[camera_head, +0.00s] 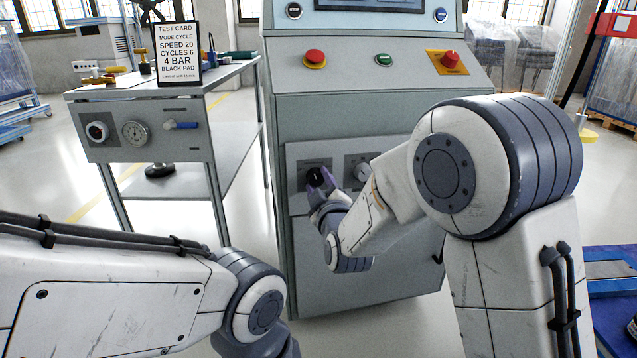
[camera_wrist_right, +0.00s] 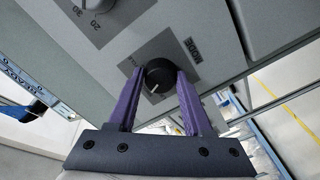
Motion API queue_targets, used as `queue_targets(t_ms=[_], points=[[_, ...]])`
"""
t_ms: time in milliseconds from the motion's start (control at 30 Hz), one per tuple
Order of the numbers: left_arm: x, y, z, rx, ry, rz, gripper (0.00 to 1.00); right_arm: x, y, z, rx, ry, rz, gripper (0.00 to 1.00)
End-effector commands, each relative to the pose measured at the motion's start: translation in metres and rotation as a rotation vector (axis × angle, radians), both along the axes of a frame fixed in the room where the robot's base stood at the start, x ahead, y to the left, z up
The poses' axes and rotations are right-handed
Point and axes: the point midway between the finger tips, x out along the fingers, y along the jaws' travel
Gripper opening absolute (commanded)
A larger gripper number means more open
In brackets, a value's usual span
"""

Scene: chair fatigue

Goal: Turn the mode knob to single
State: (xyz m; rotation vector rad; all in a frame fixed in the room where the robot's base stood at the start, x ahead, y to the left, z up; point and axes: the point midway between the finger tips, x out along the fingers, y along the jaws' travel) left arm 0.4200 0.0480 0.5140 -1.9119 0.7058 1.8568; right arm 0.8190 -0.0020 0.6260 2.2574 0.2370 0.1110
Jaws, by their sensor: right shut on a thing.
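The black mode knob (camera_head: 315,177) sits on the left plate of the cabinet's front panel. In the right wrist view the knob (camera_wrist_right: 160,77) shows between two purple fingers, under a label that reads MODE, with a white pointer line on its face. My right gripper (camera_head: 321,183) is at the knob and shut on it; in the right wrist view its fingers (camera_wrist_right: 160,85) touch the knob's two sides. The small position words around the knob are too small or covered to read. My left arm comes in from the left, low in the head view, and its gripper is out of frame.
A second knob (camera_head: 362,172) with a numbered scale is just right of the mode knob. Red buttons (camera_head: 315,57) (camera_head: 449,59) sit on the sloped panel above. A side table (camera_head: 157,135) with a test card (camera_head: 178,53) stands left. Open floor lies between.

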Motion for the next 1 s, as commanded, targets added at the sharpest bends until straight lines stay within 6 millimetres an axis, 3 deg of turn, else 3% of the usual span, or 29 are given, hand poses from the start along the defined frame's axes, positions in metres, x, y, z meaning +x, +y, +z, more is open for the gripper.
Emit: queue_targets(t_ms=[233,267,300,333,733,1000], points=[[0.000,0.000,0.000,0.000,0.000,0.000,0.00,0.000,0.000,0.000,0.001,0.001,-0.001,0.00],[0.000,0.000,0.000,0.000,0.000,0.000,0.00,0.000,0.000,0.000,0.001,0.001,-0.001,0.61],[0.000,0.000,0.000,0.000,0.000,0.000,0.00,0.000,0.000,0.000,0.001,0.001,-0.001,0.77],[0.000,0.000,0.000,0.000,0.000,0.000,0.00,0.000,0.000,0.000,0.001,0.001,-0.001,0.80],[0.000,0.000,0.004,0.000,0.000,0.000,0.00,-0.007,-0.001,0.001,0.001,0.002,0.001,0.80],[0.000,0.000,0.021,0.000,0.000,0.000,0.00,-0.056,-0.011,0.003,0.000,0.005,0.002,0.80]])
